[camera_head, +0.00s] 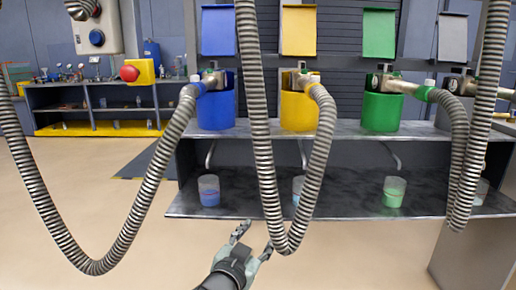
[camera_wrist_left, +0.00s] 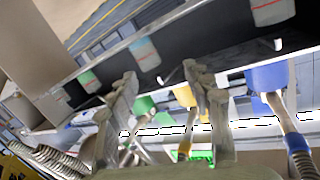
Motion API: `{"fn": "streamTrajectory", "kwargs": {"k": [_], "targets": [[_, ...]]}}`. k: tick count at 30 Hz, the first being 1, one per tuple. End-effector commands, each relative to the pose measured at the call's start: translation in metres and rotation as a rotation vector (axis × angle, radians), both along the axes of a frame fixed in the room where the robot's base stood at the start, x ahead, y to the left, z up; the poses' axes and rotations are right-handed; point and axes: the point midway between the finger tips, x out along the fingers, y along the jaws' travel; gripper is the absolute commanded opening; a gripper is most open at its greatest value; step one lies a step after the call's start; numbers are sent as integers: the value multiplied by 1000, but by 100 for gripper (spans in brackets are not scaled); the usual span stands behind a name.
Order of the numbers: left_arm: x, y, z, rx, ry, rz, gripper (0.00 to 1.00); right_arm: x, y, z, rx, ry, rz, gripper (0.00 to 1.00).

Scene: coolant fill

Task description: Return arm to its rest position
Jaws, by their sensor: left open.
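My left gripper (camera_head: 254,240) is open and empty at the bottom centre of the head view, in front of the shelf unit and beside a hanging hose. Its two fingers stand apart in the left wrist view (camera_wrist_left: 161,76), with nothing between them. My right gripper is not in view. On the upper shelf are a blue container (camera_head: 216,108), a yellow one (camera_head: 299,110) and a green one (camera_head: 381,111), each with a nozzle at its top. The lower shelf holds a cup with blue liquid (camera_head: 209,190) and one with green liquid (camera_head: 394,191).
Ribbed hoses (camera_head: 258,120) hang in loops in front of the shelves, one close to my left gripper. Another pale cup (camera_head: 298,186) is partly hidden by a hose. The floor at left is clear.

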Motion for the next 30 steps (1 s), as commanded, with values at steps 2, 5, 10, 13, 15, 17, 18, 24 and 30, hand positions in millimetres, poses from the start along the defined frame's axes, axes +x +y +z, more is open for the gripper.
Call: {"fn": "streamTrajectory", "kwargs": {"k": [2,5,10,13,15,17,18,24,30], "targets": [[-16,36,-52,15,139,74,50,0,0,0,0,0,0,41],[-44,79,-110,40,303,158,50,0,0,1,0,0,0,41],[-113,148,-196,89,581,285,50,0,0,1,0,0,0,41],[-165,185,-239,121,743,351,50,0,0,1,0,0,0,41],[-202,209,-262,143,849,390,50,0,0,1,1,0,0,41],[-234,226,-278,160,932,420,50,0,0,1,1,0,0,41],[-253,237,-286,172,981,437,50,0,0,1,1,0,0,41],[-313,267,-307,206,1132,486,50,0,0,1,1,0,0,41],[-324,272,-309,213,1158,495,50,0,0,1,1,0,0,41]]}}
